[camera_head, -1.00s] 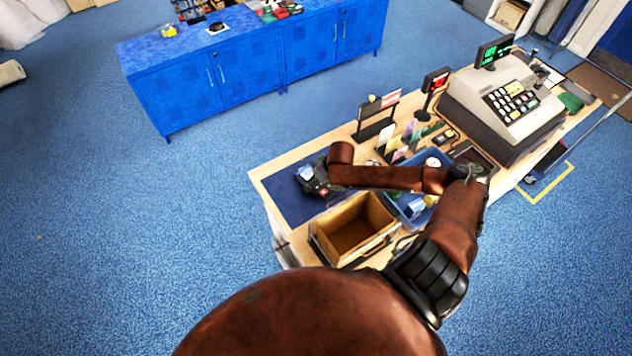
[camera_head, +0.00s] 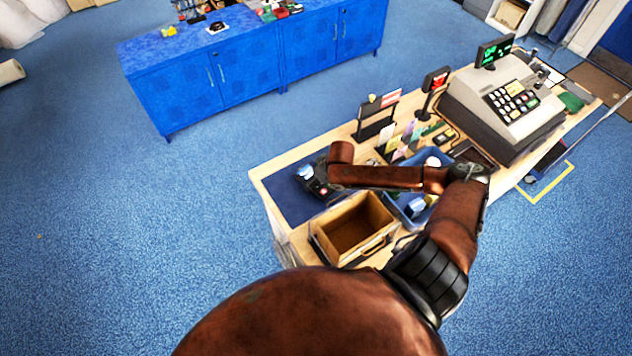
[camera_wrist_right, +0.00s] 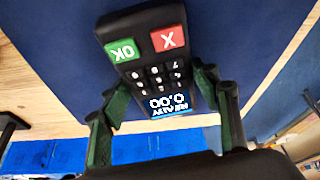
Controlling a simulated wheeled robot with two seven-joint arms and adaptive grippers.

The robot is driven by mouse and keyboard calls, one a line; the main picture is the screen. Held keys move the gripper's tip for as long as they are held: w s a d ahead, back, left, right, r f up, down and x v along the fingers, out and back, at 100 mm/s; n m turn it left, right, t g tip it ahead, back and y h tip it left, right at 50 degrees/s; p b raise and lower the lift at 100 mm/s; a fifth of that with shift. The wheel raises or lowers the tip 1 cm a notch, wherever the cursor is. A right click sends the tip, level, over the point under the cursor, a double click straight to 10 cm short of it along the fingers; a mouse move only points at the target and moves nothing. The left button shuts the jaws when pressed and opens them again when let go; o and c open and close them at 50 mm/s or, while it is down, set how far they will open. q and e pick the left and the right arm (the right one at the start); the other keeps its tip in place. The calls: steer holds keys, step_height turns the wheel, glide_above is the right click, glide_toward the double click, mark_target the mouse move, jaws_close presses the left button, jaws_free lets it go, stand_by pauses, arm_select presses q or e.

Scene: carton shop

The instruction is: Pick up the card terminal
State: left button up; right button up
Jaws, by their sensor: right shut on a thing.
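The card terminal (camera_wrist_right: 150,72) is black with a green OK key, a red X key, dark number keys and a lit blue screen reading 0,00. It fills the middle of the right wrist view. My right gripper (camera_wrist_right: 163,88) is shut on it, with one dark green finger on each side. In the head view my right gripper (camera_head: 316,180) is over the blue mat (camera_head: 282,197), partly behind my arm. There I cannot clearly separate the terminal from the gripper, nor tell whether it touches the mat. My left gripper is not in view.
A wooden box (camera_head: 352,230) stands in front of the mat. A blue tray (camera_head: 432,158) with small items lies right of it, partly behind my arm. A card stand (camera_head: 376,120) and the cash register (camera_head: 505,105) stand further along the counter (camera_head: 262,172).

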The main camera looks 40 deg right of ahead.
steer(key=shift+d+r, duration=0.1)
step_height(320, 180, up, 10)
steer(key=shift+f+b, duration=0.1)
steer(key=shift+b, duration=0.3)
steer(key=o, duration=0.9)
steer(key=c, duration=0.4)
